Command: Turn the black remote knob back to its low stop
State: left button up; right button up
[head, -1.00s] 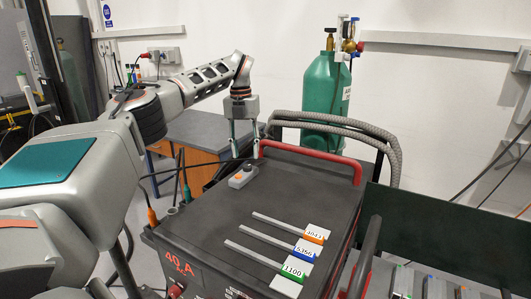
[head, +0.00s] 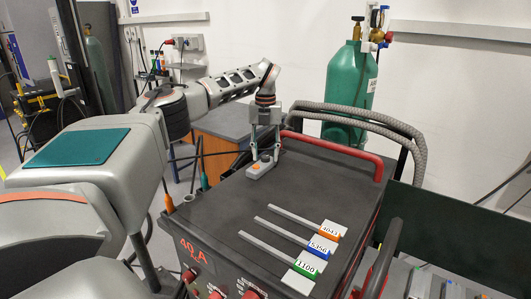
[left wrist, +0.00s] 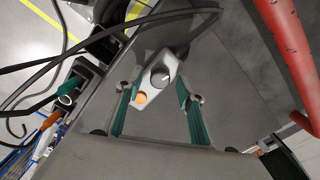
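The remote (head: 258,172) is a small grey box with an orange button, lying on the dark top of the welding machine (head: 230,205). In the left wrist view the black remote knob (left wrist: 160,77) is a round dark dial with a light mark, and the orange button (left wrist: 140,97) sits beside it. My left gripper (head: 265,157) points down over the remote. In the left wrist view its two fingers (left wrist: 155,90) are spread on either side of the knob, with visible gaps. The knob is hard to make out in the head view. My right gripper is not in view.
Three grey bars with orange, blue and green number tags (head: 320,246) lie on the machine top. A red handle (head: 335,153) and thick grey hoses (head: 370,122) stand behind. A green gas cylinder (head: 350,90) is at the back. Cables (left wrist: 75,60) run near the remote.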

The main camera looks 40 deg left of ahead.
aim_at(265, 156)
pick_arm(q)
grip_shut()
jog(key=shift+n, duration=1.7)
grip_release()
notch_tip(265, 156, up, 12)
jog(key=shift+s, duration=0.1)
